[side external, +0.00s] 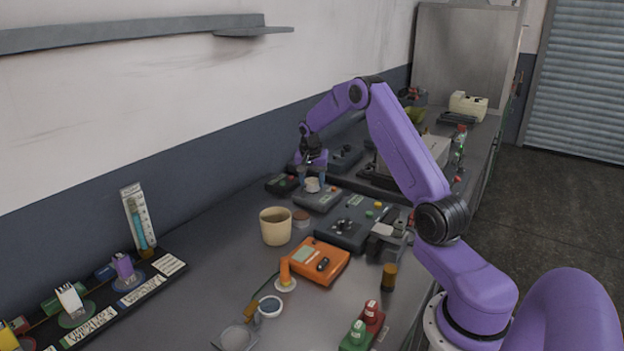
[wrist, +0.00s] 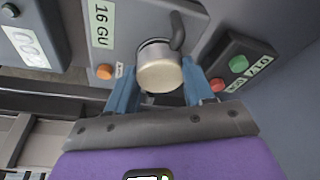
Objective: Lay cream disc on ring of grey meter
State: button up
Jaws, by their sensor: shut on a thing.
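The cream disc (wrist: 160,77) is a short round piece held between the two blue fingertips of my gripper (wrist: 160,90) in the wrist view. My gripper (side external: 312,178) is shut on it, and the disc also shows in the side view (side external: 312,186). The grey meter (wrist: 125,45) has a "16 GU" label and an orange button. It lies right under the gripper in the side view (side external: 318,201). A dark round edge, likely the ring, shows just behind the disc, mostly hidden by it. I cannot tell whether disc and ring touch.
A dark box (wrist: 240,68) with red and green buttons stands close beside the meter. A larger dark panel (side external: 350,222), a cream cup (side external: 275,227) and an orange meter (side external: 318,261) stand nearer the side camera. The wall runs close behind.

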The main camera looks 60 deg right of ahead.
jog(key=shift+f, duration=0.25)
jog(key=o, duration=1.2)
jog(key=v, duration=1.7)
jog(key=s+a+n+y, duration=0.15)
jog(key=a+n, duration=0.45)
jog(key=a, duration=0.9)
jog(key=s+a+f+n+y, duration=0.25)
jog(key=s+a+n, duration=0.95)
jog(key=s+a, duration=0.7)
jog(key=s+f+n, duration=0.1)
jog(key=s+n, duration=0.1)
jog(key=s, duration=0.3)
jog(key=s+f+n, duration=0.1)
jog(key=s+n, duration=0.1)
jog(key=s, duration=0.3)
jog(key=s+f+n+g, duration=0.1)
jog(key=s+n, duration=0.2)
jog(key=s, duration=0.2)
jog(key=shift+s+d+f+h, duration=0.3)
jog(key=shift+h, duration=0.1)
